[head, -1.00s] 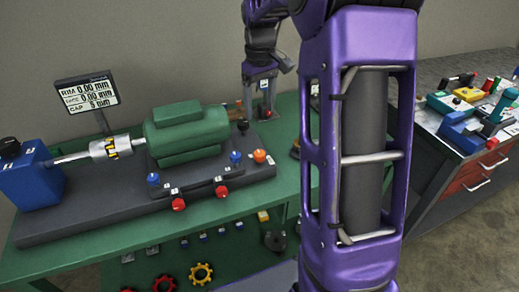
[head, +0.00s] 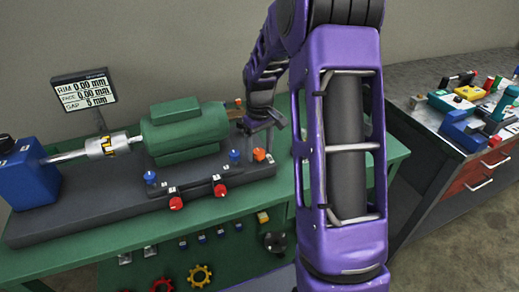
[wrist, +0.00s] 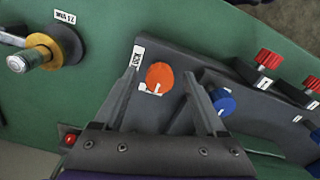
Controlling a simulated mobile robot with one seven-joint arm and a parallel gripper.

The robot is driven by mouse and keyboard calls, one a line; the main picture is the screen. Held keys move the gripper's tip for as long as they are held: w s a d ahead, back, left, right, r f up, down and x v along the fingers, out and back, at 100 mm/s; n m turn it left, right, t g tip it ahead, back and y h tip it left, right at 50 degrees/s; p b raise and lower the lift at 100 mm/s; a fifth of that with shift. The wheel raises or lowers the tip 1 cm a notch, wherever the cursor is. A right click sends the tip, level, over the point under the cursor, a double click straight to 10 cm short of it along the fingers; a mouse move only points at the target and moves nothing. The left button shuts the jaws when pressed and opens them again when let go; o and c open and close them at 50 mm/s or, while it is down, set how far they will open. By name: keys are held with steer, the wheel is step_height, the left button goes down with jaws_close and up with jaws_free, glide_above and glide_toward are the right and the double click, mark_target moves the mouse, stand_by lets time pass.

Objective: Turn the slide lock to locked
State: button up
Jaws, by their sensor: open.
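The orange knob (wrist: 160,74) sits on the dark base plate by a small white label (wrist: 138,56), too small to read surely. It has a white mark near its lower left edge. In the head view the orange knob (head: 259,154) is at the right end of the base plate, just below my gripper (head: 262,128). In the wrist view my gripper (wrist: 158,82) is open, one finger on each side of the knob. Nothing is held. I cannot tell whether the fingers touch the knob.
A blue knob (wrist: 223,101) stands close to the right finger, with red knobs (wrist: 268,60) further right. A yellow ring part (wrist: 42,50) is at the left. The green motor (head: 184,132) and blue block (head: 30,176) share the base plate (head: 105,208).

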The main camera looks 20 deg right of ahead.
jaws_close()
stand_by(0.3)
steer(key=shift+m, duration=0.3)
steer(key=m, duration=0.3)
steer(key=shift+m+p, duration=0.3)
steer(key=shift+m, duration=0.1)
steer(key=m+p, duration=0.1)
steer(key=m, duration=0.3)
steer(key=shift+a+r+m, duration=0.1)
steer(key=shift+m, duration=0.2)
steer(key=m+p, duration=0.1)
steer(key=m, duration=0.3)
steer(key=shift+w+m+p, duration=0.1)
steer(key=shift+m+p, duration=0.75)
steer(key=shift+m, duration=1.65)
